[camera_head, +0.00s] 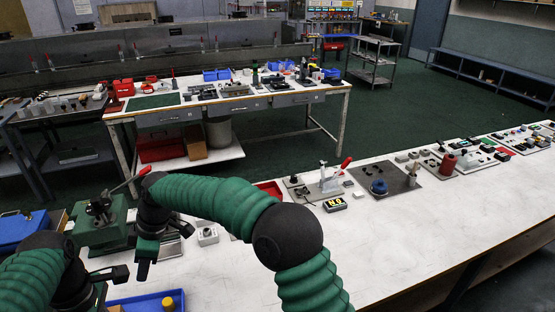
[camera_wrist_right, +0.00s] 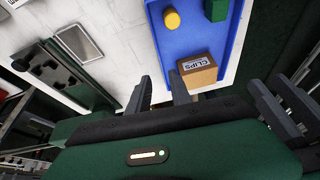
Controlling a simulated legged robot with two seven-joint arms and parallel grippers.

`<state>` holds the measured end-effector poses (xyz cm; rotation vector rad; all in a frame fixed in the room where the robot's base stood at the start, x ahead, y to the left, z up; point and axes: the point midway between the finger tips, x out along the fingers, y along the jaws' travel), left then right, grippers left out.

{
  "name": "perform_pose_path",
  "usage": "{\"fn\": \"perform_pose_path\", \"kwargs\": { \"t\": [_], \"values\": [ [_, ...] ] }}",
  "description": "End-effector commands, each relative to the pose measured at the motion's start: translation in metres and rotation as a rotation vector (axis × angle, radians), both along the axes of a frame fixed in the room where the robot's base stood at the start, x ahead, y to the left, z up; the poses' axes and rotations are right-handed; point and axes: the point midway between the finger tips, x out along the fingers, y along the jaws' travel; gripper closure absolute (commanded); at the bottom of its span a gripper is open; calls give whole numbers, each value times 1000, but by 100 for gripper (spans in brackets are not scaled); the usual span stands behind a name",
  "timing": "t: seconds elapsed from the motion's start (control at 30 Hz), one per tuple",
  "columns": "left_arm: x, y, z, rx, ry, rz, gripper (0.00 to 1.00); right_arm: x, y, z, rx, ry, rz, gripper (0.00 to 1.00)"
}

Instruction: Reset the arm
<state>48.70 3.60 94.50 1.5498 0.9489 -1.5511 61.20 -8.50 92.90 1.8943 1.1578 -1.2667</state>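My right arm comes in from the lower right in the head view, and its gripper (camera_head: 145,266) points down over the near left part of the white bench (camera_head: 420,240). In the right wrist view its two fingers (camera_wrist_right: 160,90) are apart with nothing between them. A box marked CLIPS (camera_wrist_right: 198,69) lies in a blue tray just beyond the right finger. My left gripper (camera_head: 112,280) is at the lower left, close to the right one. Its fingers also show at the right of the wrist view (camera_wrist_right: 284,103), apart and empty.
The blue tray (camera_head: 140,304) also holds a yellow cylinder (camera_wrist_right: 172,19) and a green block (camera_wrist_right: 216,9). A green machine with a red-handled lever (camera_head: 102,220) stands close left of the right gripper. A toggle clamp (camera_head: 328,183) and fixtures line the bench's far edge. The bench's right front is clear.

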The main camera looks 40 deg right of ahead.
Motion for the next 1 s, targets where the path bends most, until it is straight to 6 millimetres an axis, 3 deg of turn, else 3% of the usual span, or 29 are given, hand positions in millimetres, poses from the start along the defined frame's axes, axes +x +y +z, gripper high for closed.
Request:
{"fn": "perform_pose_path", "kwargs": {
  "t": [0.47,0.57,0.67,0.73,0.9,1.0],
  "values": [
    [0,1,0,0,-1,-2,75,-1,-1,3,-1,0,-1,75],
    [-3,13,3,-6,-8,-48,75,-12,-2,6,-24,16,-45,75],
    [-13,46,6,-16,-38,-194,75,-45,-13,9,-81,55,-184,75],
    [-29,75,6,-15,-75,-349,75,-80,-31,11,-123,79,-341,75],
    [-85,132,0,41,-163,-763,75,-180,-84,13,-145,114,-769,75],
    [-113,150,-5,86,-193,-949,75,-225,-104,11,-119,128,-957,75]
  ]
}}
